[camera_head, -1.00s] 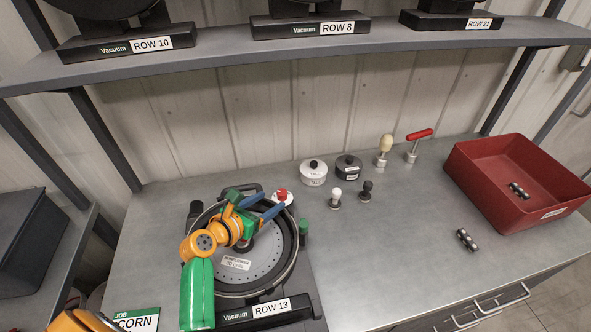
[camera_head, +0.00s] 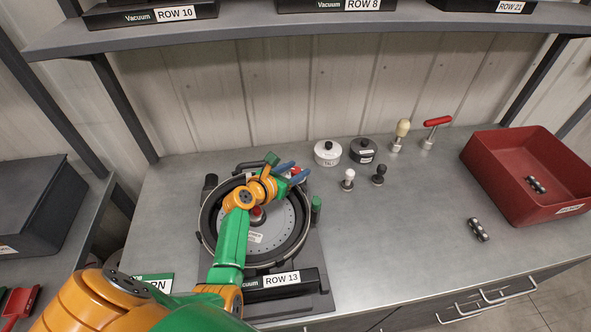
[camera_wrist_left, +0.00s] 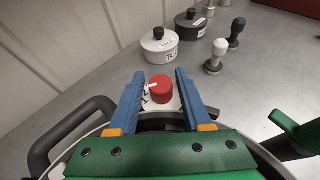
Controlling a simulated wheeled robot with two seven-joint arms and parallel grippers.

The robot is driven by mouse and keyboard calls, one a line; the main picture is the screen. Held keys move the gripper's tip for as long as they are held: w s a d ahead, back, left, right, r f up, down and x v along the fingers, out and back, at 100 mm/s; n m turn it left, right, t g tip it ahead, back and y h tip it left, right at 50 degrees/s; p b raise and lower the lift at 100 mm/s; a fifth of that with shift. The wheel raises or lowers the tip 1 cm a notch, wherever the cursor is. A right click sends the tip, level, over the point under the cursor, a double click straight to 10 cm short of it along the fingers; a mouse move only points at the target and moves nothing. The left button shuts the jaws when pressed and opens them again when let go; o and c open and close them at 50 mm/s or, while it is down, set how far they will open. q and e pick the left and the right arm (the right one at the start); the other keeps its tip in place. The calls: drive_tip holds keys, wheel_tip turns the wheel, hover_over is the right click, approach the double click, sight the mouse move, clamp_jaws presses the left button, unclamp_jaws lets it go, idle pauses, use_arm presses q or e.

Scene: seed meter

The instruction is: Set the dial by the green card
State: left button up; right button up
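The seed meter (camera_head: 208,240) labelled ROW 13 lies on the bench, a round black-rimmed housing with a grey disc (camera_head: 285,232). A red dial knob (camera_head: 296,170) on a white marked plate sits at its far rim; it also shows in the left wrist view (camera_wrist_left: 161,88). My left gripper (camera_wrist_left: 158,90) is open, its blue fingers on either side of the red knob. I cannot tell whether they touch it. The dial marks are mostly hidden. The green card (camera_head: 152,279), partly covered by my arm, lies at the meter's near left. My right gripper is out of view.
White (camera_head: 327,153) and dark (camera_head: 363,151) round pots, several small knobbed tools and a red-handled tool (camera_head: 437,121) stand at the back. A red bin (camera_head: 500,190) is at the right. A shelf (camera_head: 250,38) crosses above.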

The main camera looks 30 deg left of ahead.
use_arm(q)
clamp_jaws()
drive_tip(key=shift+h, duration=0.3)
drive_tip(key=m+h+b, duration=0.1)
drive_tip(key=m, duration=0.1)
drive_tip(key=m+g+h+b, duration=0.1)
drive_tip(key=h, duration=0.1)
drive_tip(key=shift+f+m+h+b, duration=0.2)
drive_tip(key=shift+m+h+b, duration=0.1)
drive_tip(key=shift+m+b, duration=0.1)
drive_tip(key=m+g+h+b, duration=0.2)
drive_tip(key=m+b, duration=0.1)
drive_tip(key=b, duration=0.4)
drive_tip(key=m+g+h+b, duration=0.3)
drive_tip(key=b, duration=0.4)
drive_tip(key=shift+w+f+h, duration=0.1)
drive_tip(key=shift+f+h, duration=0.05)
drive_tip(key=shift+h, duration=0.15)
drive_tip(key=shift+r+m+g+b, duration=0.2)
drive_tip(key=shift+m+g+b, duration=0.1)
drive_tip(key=shift+g+b, duration=0.25)
